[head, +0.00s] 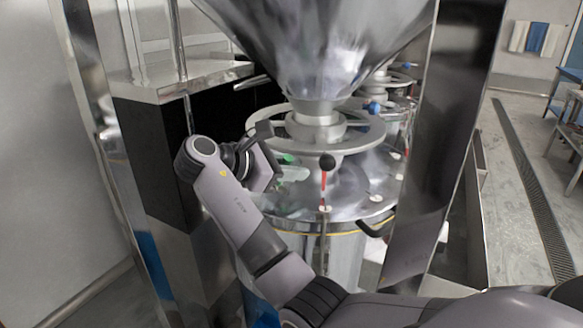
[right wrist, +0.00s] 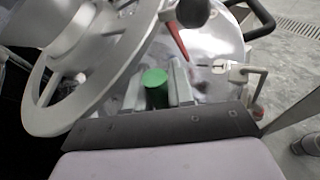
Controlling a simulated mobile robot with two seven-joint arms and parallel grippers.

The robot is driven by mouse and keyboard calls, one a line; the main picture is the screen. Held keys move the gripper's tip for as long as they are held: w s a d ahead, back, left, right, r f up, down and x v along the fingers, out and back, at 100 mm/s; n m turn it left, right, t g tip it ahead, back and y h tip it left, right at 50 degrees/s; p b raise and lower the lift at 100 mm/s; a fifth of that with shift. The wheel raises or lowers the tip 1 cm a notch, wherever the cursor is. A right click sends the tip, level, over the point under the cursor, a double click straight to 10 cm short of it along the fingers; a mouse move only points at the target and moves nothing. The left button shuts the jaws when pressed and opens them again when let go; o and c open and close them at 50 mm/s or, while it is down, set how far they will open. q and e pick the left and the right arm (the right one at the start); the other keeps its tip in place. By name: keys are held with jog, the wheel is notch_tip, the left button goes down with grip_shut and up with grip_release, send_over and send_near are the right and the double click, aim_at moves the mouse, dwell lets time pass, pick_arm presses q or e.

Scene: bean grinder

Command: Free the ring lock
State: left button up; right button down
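A grey spoked ring (head: 350,137) sits below the hopper's neck, above the shiny round lid (head: 345,190) of a drum. My right gripper (head: 277,172) is at the left of the lid, just under the ring. A green knob (head: 288,158) shows at its fingertips. In the right wrist view the green knob (right wrist: 156,88) stands between the two fingers, which lie close against both its sides. The ring (right wrist: 70,110) is left of the fingers there. Which part is the ring lock is not clear. My left gripper is not in view.
A red lever (head: 324,181) with a black ball (head: 327,162) stands upright at the lid's front, right of my gripper. Steel posts (head: 445,120) flank the drum. The hopper (head: 320,50) hangs above it. Open floor (head: 515,220) lies to the right.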

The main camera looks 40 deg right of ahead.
jog(key=shift+s+d+f+m+t+y, duration=0.15)
jog(key=shift+s+f+m+t+y, duration=0.3)
jog(key=shift+m+t+y, duration=0.4)
jog(key=shift+s+d+f+m+t+y, duration=0.15)
jog(key=shift+s+f+m+t+y, duration=0.15)
jog(key=shift+f+m+t+y, duration=0.5)
jog(key=shift+r+m, duration=0.1)
jog(key=shift+m, duration=0.15)
jog(key=c, duration=1.4)
grip_release()
jog(key=shift+o, duration=0.2)
jog(key=shift+v, duration=3.65)
